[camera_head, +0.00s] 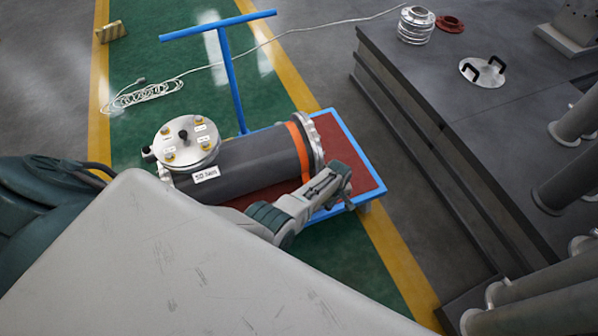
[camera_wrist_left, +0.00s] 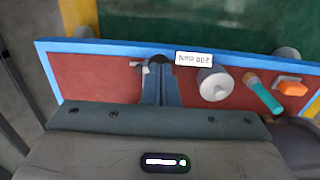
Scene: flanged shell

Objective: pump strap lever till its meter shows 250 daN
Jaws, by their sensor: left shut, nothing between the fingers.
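The dark grey shell (camera_head: 245,165) lies on the cart, with metal flanges at both ends. An orange strap (camera_head: 302,150) goes around it near its right end. My left gripper (camera_head: 342,172) is shut and empty, just beside the shell's right flange; its fingers also show in the left wrist view (camera_wrist_left: 159,82). I cannot make out the strap lever. A small white plate (camera_wrist_left: 194,59) to the right of the fingertips carries text too small and skewed to read surely. Another white label (camera_head: 206,174) is on the shell's left part. My right gripper is out of view.
The blue-framed cart (camera_head: 349,137) has a red bed and a tall handle (camera_head: 229,70). In the left wrist view, a round pale part (camera_wrist_left: 213,85), a teal-handled tool (camera_wrist_left: 263,93) and an orange piece (camera_wrist_left: 291,87) are over the bed. A dark platform (camera_head: 440,130) stands to the right.

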